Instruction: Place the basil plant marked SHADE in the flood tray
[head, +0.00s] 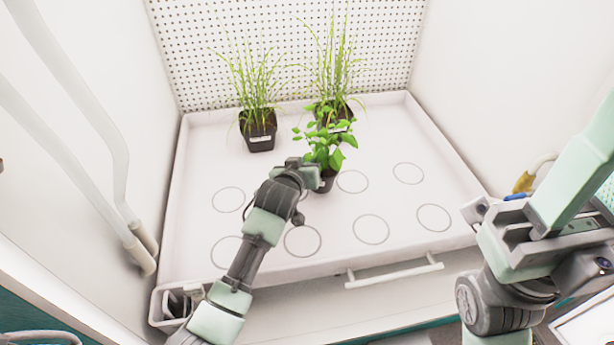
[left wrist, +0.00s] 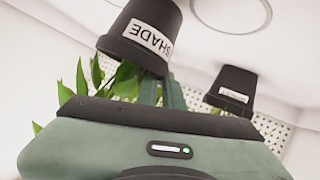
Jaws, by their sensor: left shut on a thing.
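The basil plant (head: 320,138) has broad green leaves and a small black pot (head: 326,183). In the left wrist view the pot (left wrist: 143,32) carries a white label reading SHADE and appears upside down. My left gripper (head: 314,174) is shut on the basil plant, over the middle of the white flood tray (head: 275,178). I cannot tell whether the pot touches the tray floor. The gripper body hides part of the leaves in the wrist view. My right arm (head: 510,285) is at the right; its jaws cannot be made out.
Two black pots of tall grass stand at the tray's back, one left (head: 258,132) and one right (head: 350,112), partly behind the basil. Several printed circles (head: 371,229) on the tray floor are bare. A handle (head: 395,273) sits at the front; white pipes (head: 110,150) run down the left.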

